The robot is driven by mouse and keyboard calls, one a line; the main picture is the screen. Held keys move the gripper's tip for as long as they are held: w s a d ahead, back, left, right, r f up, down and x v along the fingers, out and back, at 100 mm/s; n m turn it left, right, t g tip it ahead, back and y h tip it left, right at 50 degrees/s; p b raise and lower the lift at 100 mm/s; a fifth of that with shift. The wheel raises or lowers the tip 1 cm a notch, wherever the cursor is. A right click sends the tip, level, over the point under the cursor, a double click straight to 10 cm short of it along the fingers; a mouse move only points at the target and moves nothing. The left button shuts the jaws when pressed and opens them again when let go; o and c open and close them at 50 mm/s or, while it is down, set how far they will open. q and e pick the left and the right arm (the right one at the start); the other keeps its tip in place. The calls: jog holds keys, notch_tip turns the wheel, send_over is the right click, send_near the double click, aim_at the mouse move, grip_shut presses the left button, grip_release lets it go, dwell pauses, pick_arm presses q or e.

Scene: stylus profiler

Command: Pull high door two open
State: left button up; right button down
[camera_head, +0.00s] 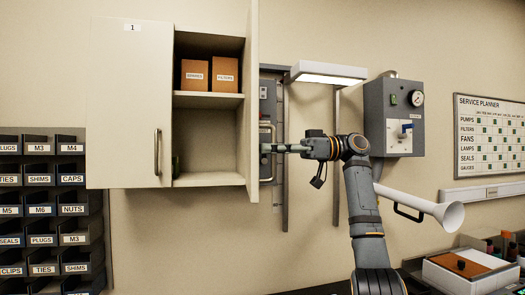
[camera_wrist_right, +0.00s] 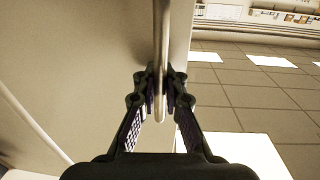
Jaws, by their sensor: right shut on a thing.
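The high cabinet has two doors. High door two (camera_head: 252,100) stands swung out, seen nearly edge-on at the right side of the open compartment. Its bar handle (camera_head: 273,170) is on the outer face; in the right wrist view the handle (camera_wrist_right: 161,35) runs upright between the fingers. My right gripper (camera_head: 268,148) is shut on this handle, and its pads press both sides of the bar in the right wrist view (camera_wrist_right: 160,80). High door one (camera_head: 130,90), marked "1", is closed. My left gripper is not in view.
Two orange boxes (camera_head: 224,74) sit on the upper shelf (camera_head: 207,100). A lamp (camera_head: 328,73) and a grey gauge box (camera_head: 393,120) are on the wall right of the door. Labelled bins (camera_head: 40,180) are at left.

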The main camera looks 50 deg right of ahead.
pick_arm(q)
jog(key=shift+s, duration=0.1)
pick_arm(e)
jog(key=shift+d+f, duration=0.1)
jog(key=c, duration=1.7)
grip_release()
jog(key=shift+s, duration=0.1)
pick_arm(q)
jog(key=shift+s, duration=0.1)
pick_arm(e)
jog(key=shift+d, duration=0.2)
jog(key=v, duration=0.7)
jog(key=shift+s, duration=0.1)
jog(key=shift+d, duration=0.15)
